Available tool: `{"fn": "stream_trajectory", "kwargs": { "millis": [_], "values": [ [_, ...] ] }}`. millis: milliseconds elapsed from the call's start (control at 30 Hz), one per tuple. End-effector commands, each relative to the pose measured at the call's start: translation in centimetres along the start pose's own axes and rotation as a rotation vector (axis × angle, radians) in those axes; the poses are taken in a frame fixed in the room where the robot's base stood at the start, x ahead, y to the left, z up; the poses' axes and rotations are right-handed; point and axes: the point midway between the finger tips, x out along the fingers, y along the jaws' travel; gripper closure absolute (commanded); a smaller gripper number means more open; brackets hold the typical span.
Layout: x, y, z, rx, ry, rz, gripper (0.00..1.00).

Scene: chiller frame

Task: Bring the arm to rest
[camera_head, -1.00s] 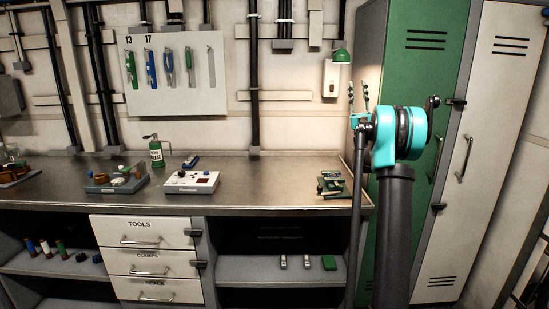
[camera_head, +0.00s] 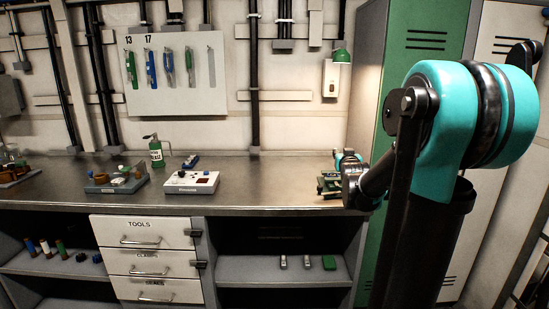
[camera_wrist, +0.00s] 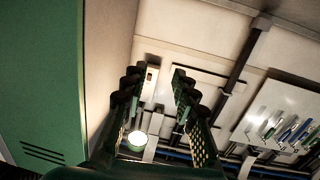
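My gripper (camera_wrist: 157,80) shows in the wrist view with its two dark, ridged fingers spread apart. I see nothing held between them. Beyond them are the wall and the lit green lamp. In the head view my arm fills the right side, with a large teal joint close to the camera. The forearm runs left and away to the wrist, low over the right end of the bench (camera_head: 270,190).
A green locker (camera_head: 403,50) and a white locker (camera_head: 485,190) stand behind my arm. The green lamp (camera_head: 342,56) hangs above the bench's right end. A white control box (camera_head: 192,182), a grey tray (camera_head: 118,186) and a green bottle (camera_head: 156,155) stand on the bench. The bench centre-right is clear.

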Motion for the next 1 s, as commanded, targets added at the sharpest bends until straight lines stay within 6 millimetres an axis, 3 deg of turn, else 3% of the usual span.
{"fn": "stream_trajectory", "kwargs": {
  "millis": [33,200,500,600,733,833,1000],
  "values": [
    [-2.3,-0.5,2.8,0.000,-0.092,-0.005,0.72],
    [-10.0,-1.6,11.7,-0.003,-0.389,-0.022,0.72],
    [-25.5,-3.0,24.8,-0.026,-0.851,-0.067,0.72],
    [-30.0,-3.1,27.8,-0.035,-0.970,-0.081,0.72],
    [-34.0,-3.2,30.2,-0.044,-1.074,-0.094,0.72],
    [-35.5,-3.2,31.0,-0.047,-1.112,-0.099,0.72],
    [-36.0,-3.2,31.2,-0.048,-1.125,-0.100,0.72]
  ]
}}
